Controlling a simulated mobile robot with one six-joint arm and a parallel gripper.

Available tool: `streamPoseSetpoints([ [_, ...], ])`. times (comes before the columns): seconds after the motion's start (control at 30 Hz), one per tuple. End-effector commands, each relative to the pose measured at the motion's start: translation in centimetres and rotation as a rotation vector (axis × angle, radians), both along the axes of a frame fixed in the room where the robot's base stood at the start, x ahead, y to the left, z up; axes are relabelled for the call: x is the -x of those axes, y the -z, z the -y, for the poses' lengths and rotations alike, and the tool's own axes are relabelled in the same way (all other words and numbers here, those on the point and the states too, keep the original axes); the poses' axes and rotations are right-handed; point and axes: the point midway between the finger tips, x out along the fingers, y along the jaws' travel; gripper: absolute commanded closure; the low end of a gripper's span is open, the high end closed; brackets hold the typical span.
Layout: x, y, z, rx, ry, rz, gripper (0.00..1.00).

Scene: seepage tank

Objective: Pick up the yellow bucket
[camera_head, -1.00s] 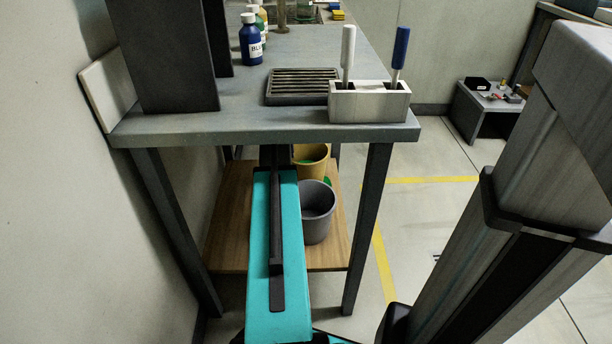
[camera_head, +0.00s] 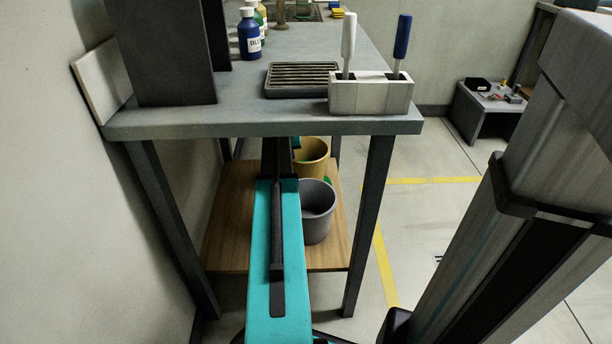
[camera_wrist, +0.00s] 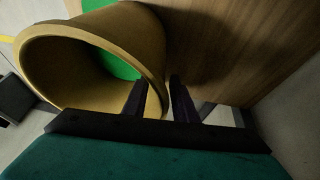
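The yellow bucket (camera_head: 315,150) stands on the wooden lower shelf under the table, behind a grey bucket. In the wrist view the yellow bucket (camera_wrist: 150,40) fills the upper left and appears tilted by the camera angle, with a green patch inside. My gripper (camera_wrist: 159,84) is open, its two dark fingers apart at the bucket's right side. One finger overlaps the bucket's mouth and the other is outside, with the wall between them. In the head view my teal arm reaches under the table, and my fingers cannot be made out there.
The grey bucket (camera_head: 318,225) stands close to the right of my arm on the wooden shelf (camera_head: 228,225). The tabletop (camera_head: 200,121) is above my arm, with table legs on both sides. A holder (camera_head: 370,95) with two handled tools stands on the table's front edge.

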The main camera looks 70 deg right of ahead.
Motion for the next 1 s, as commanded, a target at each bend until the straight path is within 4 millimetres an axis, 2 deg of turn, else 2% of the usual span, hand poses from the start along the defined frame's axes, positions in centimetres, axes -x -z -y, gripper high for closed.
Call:
streamPoseSetpoints([
  [0.43, -0.06, -0.05, -0.05, 0.000, -0.001, 0.000, 0.75],
  [0.6, -0.08, -0.05, -0.07, 0.000, -0.001, 0.000, 1.00],
  [1.0, -0.14, -0.02, -0.12, -0.001, -0.001, 0.000, 1.00],
])
